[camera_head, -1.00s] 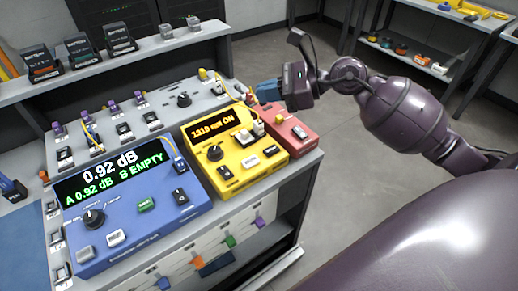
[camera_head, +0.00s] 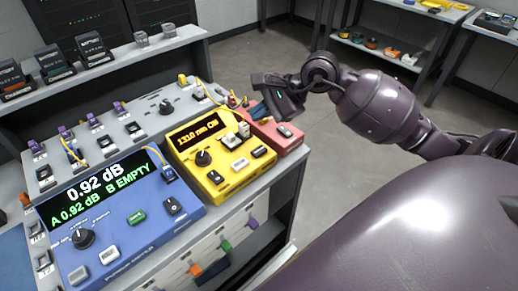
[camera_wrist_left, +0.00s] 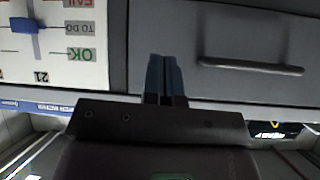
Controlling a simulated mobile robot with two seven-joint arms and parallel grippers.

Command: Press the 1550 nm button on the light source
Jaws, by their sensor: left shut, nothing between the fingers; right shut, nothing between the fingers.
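The light source is the yellow box (camera_head: 215,182) with an orange display (camera_head: 200,132) reading 1310 nm ON. My left gripper (camera_wrist_left: 164,78) is shut and empty in the left wrist view, in front of a grey drawer front.
A blue meter (camera_head: 130,235) reading 0.92 dB stands left of the light source. The red box (camera_head: 283,146) stands at its right. A yellow fibre lead and connectors are at the back. In the left wrist view, a drawer handle (camera_wrist_left: 250,66) and a card (camera_wrist_left: 60,60) show.

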